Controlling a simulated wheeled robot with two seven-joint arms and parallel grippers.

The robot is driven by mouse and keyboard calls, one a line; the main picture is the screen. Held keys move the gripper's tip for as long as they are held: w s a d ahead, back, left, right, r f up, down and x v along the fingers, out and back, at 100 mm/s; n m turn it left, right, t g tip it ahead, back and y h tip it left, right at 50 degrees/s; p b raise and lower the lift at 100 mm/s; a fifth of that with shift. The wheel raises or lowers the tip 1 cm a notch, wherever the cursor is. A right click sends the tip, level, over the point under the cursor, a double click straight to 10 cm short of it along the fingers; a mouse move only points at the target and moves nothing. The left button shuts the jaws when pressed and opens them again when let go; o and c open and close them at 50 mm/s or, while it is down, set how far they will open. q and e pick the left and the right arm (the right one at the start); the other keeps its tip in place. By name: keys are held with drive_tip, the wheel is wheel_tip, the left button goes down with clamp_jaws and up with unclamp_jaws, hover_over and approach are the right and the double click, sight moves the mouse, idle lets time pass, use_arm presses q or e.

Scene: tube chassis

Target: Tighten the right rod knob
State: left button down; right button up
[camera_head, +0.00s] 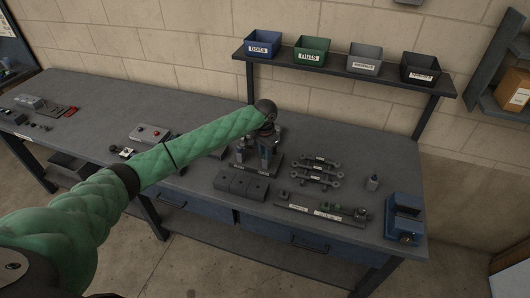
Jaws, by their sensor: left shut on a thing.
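My left arm in a green sleeve crosses the picture from the lower left to a dark fixture (258,165) standing on the bench. My left gripper (266,146) is at the top of this fixture, pointing down, and is shut on a small part there. I take that part to be a rod knob, but it is hidden by the gripper and too small to make out. The fixture has upright posts, with bluish parts on them, on a dark base plate. My right gripper is not in view.
On the grey bench (345,215), a dark block (241,184), linked metal parts (318,172), a labelled strip (310,208) and a blue device (404,217) lie around the fixture. A shelf with labelled bins (311,51) stands behind. The bench between linked parts and blue device is mostly clear.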

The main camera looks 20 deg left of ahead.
use_arm(q)
drive_tip(key=shift+w+r+m, duration=0.1)
drive_tip(key=shift+r+m, duration=0.05)
drive_tip(key=shift+m, duration=0.45)
drive_tip(key=c, duration=1.5)
unclamp_jaws()
drive_tip(key=shift+c, duration=0.2)
